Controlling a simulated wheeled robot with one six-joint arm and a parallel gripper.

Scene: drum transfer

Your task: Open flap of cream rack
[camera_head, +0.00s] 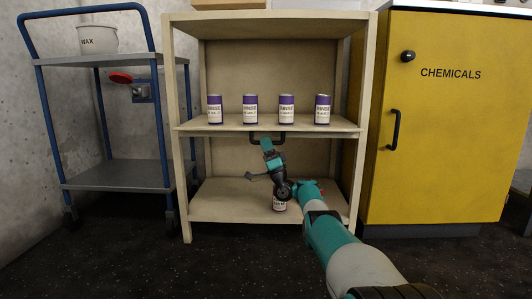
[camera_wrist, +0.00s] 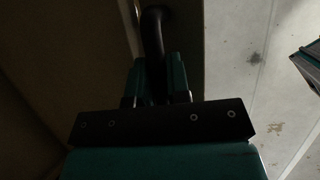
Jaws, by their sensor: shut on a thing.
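The cream rack (camera_head: 369,60) stands in the middle of the head view. Its lower bay is uncovered, and the flap (camera_head: 215,131) seems to lie about level at the middle shelf; its exact angle is hard to tell. A black bar handle (camera_head: 282,136) sits at the front edge there. My gripper (camera_head: 266,142) is shut on this handle from below. In the wrist view my gripper's fingers (camera_wrist: 159,82) close around the dark curved handle (camera_wrist: 153,30). The fingers hide part of the handle.
Several purple cans (camera_head: 286,109) stand on the middle shelf. Another can (camera_head: 280,205) stands on the bottom shelf, partly behind my arm. A blue-framed cart (camera_head: 115,175) is at left, a yellow chemicals cabinet (camera_head: 450,130) at right. The front floor is clear.

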